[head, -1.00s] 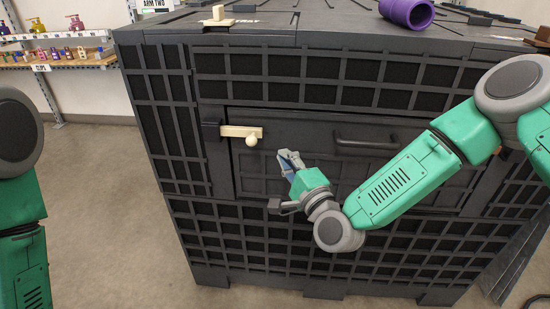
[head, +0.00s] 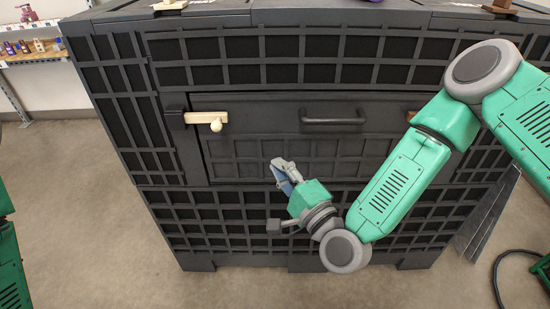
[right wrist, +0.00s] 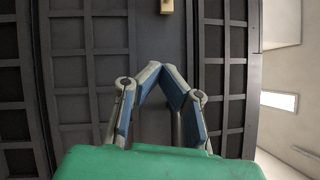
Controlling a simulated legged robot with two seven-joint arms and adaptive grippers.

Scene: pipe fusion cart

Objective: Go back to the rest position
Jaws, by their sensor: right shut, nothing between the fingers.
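My right gripper (head: 281,168) is in front of the dark crate (head: 225,270), below and to the right of the cream latch (head: 206,118). It is shut and empty, and its fingertips meet in the right wrist view (right wrist: 163,66). The latch lies across the left edge of the crate's front door (head: 265,118), with its round knob at the right end. The door looks closed. The gripper appears apart from the latch and the black handle (head: 333,116). Of my left arm only a green part shows at the left edge; its gripper is out of view.
A wall shelf (head: 32,57) with small bottles is at the far left. Bare floor (head: 80,220) lies to the left of the crate. A black cable (head: 497,275) is on the floor at the right. A cream wooden piece (head: 170,5) sits on the crate's top.

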